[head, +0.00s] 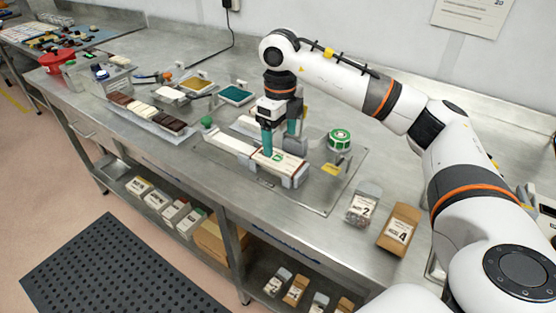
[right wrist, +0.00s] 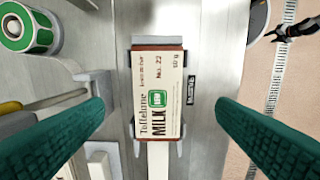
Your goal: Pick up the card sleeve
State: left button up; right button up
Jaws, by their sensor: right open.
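The card sleeve (head: 276,160) is a cream sleeve with brown ends and a green mark. It lies in a grey holder at the front of the bench fixture. In the right wrist view the sleeve (right wrist: 158,95) reads "MILK" and runs up the middle of the picture. My right gripper (head: 280,143) is open above the sleeve, with teal ribbed fingers pointing down. In the right wrist view the fingers stand wide on either side of the sleeve, with gaps to both long edges. My left gripper is not in view.
A green-and-white roll (head: 340,139) stands behind and right of the sleeve. A long white strip (head: 230,143) leads left from the holder. Packs marked 2 (head: 364,204) and 4 (head: 398,228) lie to the right. The bench's front edge is close to the sleeve.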

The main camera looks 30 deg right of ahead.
aim_at(278, 158)
jog(key=f, duration=0.2)
jog(key=f+p, duration=0.1)
jog(key=f, duration=0.1)
jog(key=w+f, duration=0.1)
jog(key=f, duration=0.1)
jog(key=shift+f, duration=0.35)
jog(key=shift+s, duration=0.1)
jog(key=c, duration=1)
